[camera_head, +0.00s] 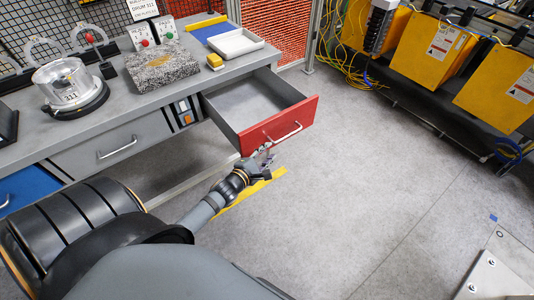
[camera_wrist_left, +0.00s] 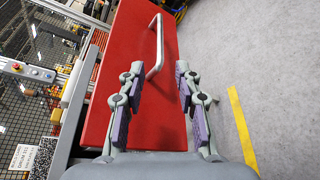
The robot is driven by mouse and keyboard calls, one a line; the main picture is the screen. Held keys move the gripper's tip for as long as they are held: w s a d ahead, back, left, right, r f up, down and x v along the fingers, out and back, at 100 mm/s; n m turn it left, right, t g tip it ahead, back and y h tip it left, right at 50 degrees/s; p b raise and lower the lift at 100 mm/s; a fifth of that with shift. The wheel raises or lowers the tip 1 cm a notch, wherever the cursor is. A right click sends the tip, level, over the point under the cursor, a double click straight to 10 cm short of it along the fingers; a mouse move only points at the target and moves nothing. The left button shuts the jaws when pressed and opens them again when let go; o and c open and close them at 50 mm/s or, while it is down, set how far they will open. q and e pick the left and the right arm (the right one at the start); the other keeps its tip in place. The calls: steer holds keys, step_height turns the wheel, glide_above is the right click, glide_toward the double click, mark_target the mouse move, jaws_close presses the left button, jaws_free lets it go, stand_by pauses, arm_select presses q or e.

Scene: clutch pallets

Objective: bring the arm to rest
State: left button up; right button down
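My left gripper (camera_head: 262,158) is at the front of the open red drawer (camera_head: 280,124), just below its silver handle (camera_head: 284,134). In the left wrist view, the same gripper (camera_wrist_left: 159,78) is open, with its two fingers apart and nothing held between them. The handle (camera_wrist_left: 157,45) lies ahead of the fingertips against the red drawer front (camera_wrist_left: 125,60); I cannot tell whether a finger touches it. The drawer is pulled out from the grey workbench and its visible inside is bare. My right gripper is in neither view.
The bench (camera_head: 130,92) carries a clear drum (camera_head: 68,85), a speckled stone slab (camera_head: 160,66) and a white tray (camera_head: 236,43). Yellow boxes (camera_head: 432,48) with cables stand on a rack at the right. The grey floor (camera_head: 370,170) between is open.

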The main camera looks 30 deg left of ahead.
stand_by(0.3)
arm_select(q)
steer(key=s+a+f+m+g+y+p, duration=0.1)
steer(key=s+a+f+m+g, duration=0.25)
steer(key=f, duration=0.55)
steer(key=s+f+m+g, duration=0.2)
steer(key=s+f+m, duration=0.4)
steer(key=f, duration=0.4)
steer(key=s+a+f+m+g+y+p, duration=0.1)
steer(key=s+f+m+g, duration=0.2)
steer(key=s+f, duration=0.45)
steer(key=s+d+f+m+g, duration=0.2)
steer(key=s+f+m, duration=0.4)
steer(key=s, duration=0.5)
steer(key=s+d+f+m+g, duration=0.2)
steer(key=s+f+m+g, duration=0.2)
steer(key=s+f, duration=0.4)
steer(key=s+m, duration=0.1)
steer(key=s, duration=0.2)
steer(key=shift+s+d+m, duration=0.2)
steer(key=shift+s+m, duration=0.15)
steer(key=shift+s, duration=0.05)
